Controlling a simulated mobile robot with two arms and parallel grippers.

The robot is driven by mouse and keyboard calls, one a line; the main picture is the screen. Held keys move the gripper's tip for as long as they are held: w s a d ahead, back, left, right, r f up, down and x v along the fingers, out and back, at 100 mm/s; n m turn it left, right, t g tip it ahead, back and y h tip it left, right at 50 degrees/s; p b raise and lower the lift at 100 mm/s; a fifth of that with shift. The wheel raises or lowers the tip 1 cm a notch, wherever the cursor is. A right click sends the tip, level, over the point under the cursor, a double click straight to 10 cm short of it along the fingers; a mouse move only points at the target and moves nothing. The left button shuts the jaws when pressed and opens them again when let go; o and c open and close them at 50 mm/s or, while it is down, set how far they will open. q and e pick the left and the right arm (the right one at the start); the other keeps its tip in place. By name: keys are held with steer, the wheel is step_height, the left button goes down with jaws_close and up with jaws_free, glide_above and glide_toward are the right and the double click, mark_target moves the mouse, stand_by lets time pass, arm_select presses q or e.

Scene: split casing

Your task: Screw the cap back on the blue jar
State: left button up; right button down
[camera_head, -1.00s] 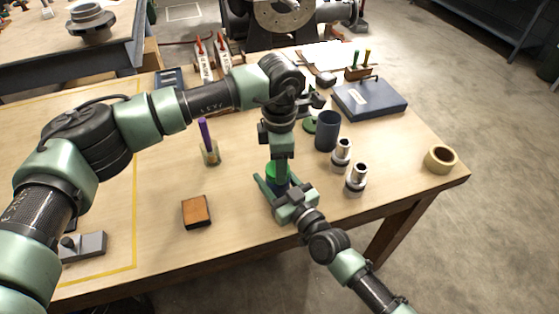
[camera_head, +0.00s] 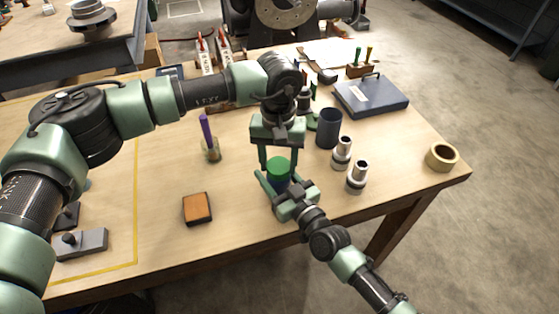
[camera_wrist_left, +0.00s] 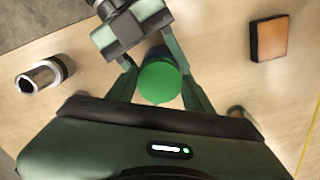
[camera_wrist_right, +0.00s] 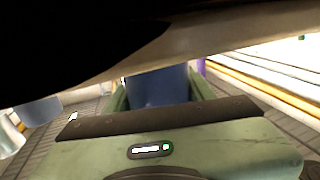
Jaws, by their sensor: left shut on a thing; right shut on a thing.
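The blue jar (camera_wrist_right: 158,86) stands upright on the table near its front edge, with the green cap (camera_head: 279,167) on its top. My right gripper (camera_head: 277,187) is shut on the jar's body from the front right. My left gripper (camera_head: 279,166) points down from above with its fingers on either side of the cap, shut on it. In the left wrist view the green cap (camera_wrist_left: 160,82) sits between the fingertips, with a bit of the blue jar (camera_wrist_left: 158,54) behind it. Whether the cap is fully seated cannot be told.
Two metal fittings (camera_head: 357,177) and a dark cylinder (camera_head: 328,128) stand to the right. A tape roll (camera_head: 441,157) lies near the right edge.

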arm_select(q)
steer(key=m, duration=0.8)
steer(key=shift+w+a+m, duration=0.1)
steer(key=shift+a+m, duration=0.05)
steer(key=shift+m, duration=0.15)
steer(key=o, duration=1.3)
steer(key=shift+r, duration=2.3)
steer(key=shift+c, duration=0.3)
